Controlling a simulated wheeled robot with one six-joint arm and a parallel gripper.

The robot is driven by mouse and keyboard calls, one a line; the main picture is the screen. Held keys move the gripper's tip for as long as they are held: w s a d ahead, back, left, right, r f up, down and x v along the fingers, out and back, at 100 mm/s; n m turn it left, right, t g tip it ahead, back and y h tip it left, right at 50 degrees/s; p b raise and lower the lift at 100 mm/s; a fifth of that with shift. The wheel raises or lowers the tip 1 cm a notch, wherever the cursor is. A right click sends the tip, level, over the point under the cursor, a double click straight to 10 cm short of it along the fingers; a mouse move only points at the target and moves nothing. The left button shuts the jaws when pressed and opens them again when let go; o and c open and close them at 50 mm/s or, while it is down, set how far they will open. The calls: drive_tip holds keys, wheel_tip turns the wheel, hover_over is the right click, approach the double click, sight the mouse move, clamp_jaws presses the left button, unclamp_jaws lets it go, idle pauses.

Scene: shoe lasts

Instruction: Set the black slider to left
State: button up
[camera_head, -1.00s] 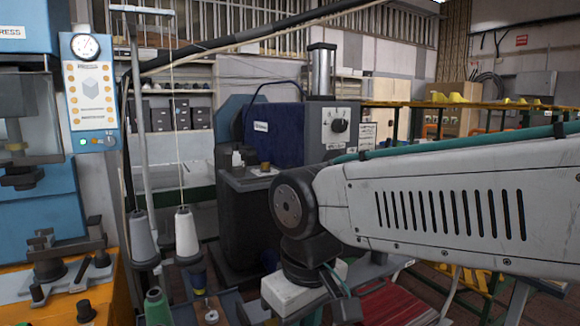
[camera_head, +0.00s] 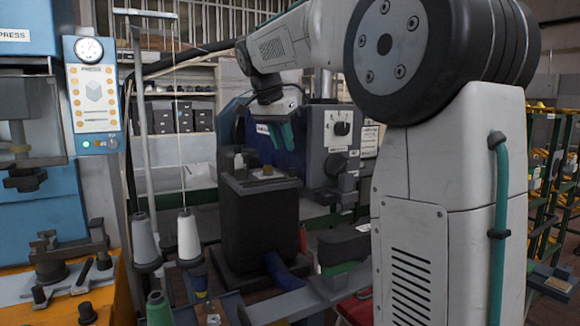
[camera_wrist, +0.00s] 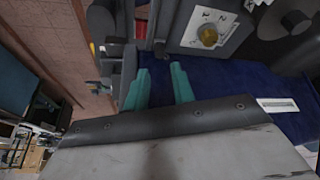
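My gripper (camera_head: 276,134) is in front of the blue part of the machine (camera_head: 258,205), above its small top plate. In the wrist view its two teal fingers (camera_wrist: 160,88) are apart, with nothing held between them. A grey panel (camera_head: 315,128) with a black knob (camera_head: 342,128) is just to the right of the gripper in the head view. A small dark upright part (camera_wrist: 160,48) shows beyond the fingertips in the wrist view. I cannot tell for certain which part is the black slider.
Thread cones (camera_head: 188,236) stand at the left. A blue press (camera_head: 40,205) is at the far left. My arm hides much of the right side.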

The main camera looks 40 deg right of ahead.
sight(291, 169)
drive_tip(key=x, duration=0.7)
drive_tip(key=shift+d+f, duration=0.1)
drive_tip(key=shift+f, duration=0.3)
clamp_jaws()
